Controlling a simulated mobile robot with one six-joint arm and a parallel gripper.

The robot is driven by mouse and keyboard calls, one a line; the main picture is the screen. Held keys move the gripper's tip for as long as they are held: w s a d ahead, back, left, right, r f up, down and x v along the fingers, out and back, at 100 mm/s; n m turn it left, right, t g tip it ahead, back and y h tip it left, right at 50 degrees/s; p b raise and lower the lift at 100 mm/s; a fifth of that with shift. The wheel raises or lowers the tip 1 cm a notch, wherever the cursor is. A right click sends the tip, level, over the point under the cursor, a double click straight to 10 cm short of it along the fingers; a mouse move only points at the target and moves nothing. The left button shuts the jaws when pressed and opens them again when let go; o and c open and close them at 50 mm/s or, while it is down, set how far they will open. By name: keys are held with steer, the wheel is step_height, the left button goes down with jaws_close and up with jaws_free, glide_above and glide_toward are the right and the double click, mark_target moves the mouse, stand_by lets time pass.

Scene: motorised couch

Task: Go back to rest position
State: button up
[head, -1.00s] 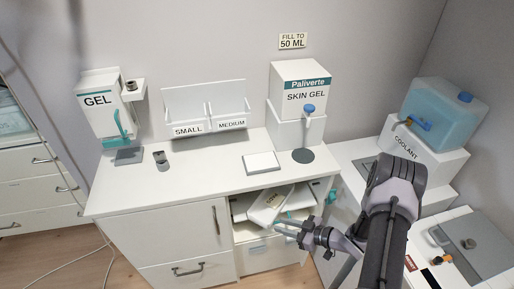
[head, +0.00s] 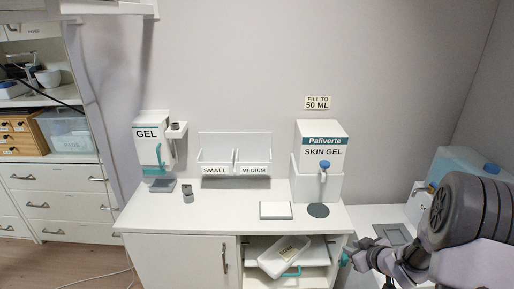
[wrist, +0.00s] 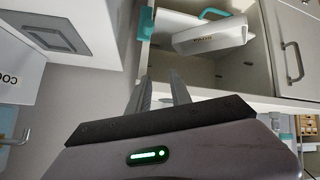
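My gripper (wrist: 160,80) shows in the wrist view with its two fingers apart and nothing between them, so it is open and empty. In the head view my gripper (head: 358,247) is at the lower right, just right of the cabinet's open compartment. A white bottle or box with a printed label (head: 284,256) lies tilted in that compartment. It also shows in the wrist view (wrist: 210,36), beyond the fingertips, with a teal handle-like piece beside it. My arm hides part of the lower right.
The white counter (head: 225,221) carries a gel dispenser (head: 147,133), a small grey item (head: 187,193), a white pad (head: 275,210) and the skin gel box (head: 323,139). A SMALL/MEDIUM holder (head: 235,155) stands at the wall. The bluish coolant tank (head: 455,165) is close behind my arm.

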steer(key=s+a+r+m+g+h, duration=0.1)
steer(key=s+a+r+m+h, duration=0.2)
steer(key=r, duration=0.6)
steer(key=s+r+m+h, duration=0.1)
steer(key=s+r+m, duration=0.1)
steer(key=s+r, duration=0.5)
steer(key=s+a+r+m+g+y, duration=0.1)
steer(key=s+a+r+m+y, duration=0.1)
steer(key=s+a, duration=0.6)
steer(key=s+a+r+m+g+y, duration=0.2)
steer(key=s+a+r, duration=0.3)
steer(key=s+a, duration=0.4)
steer(key=s, duration=0.4)
steer(key=shift+s+a+r+m+y, duration=0.15)
steer(key=shift+s+m+y, duration=0.15)
steer(key=shift+m, duration=0.1)
steer(key=shift+w, duration=0.1)
steer(key=shift+o, duration=0.2)
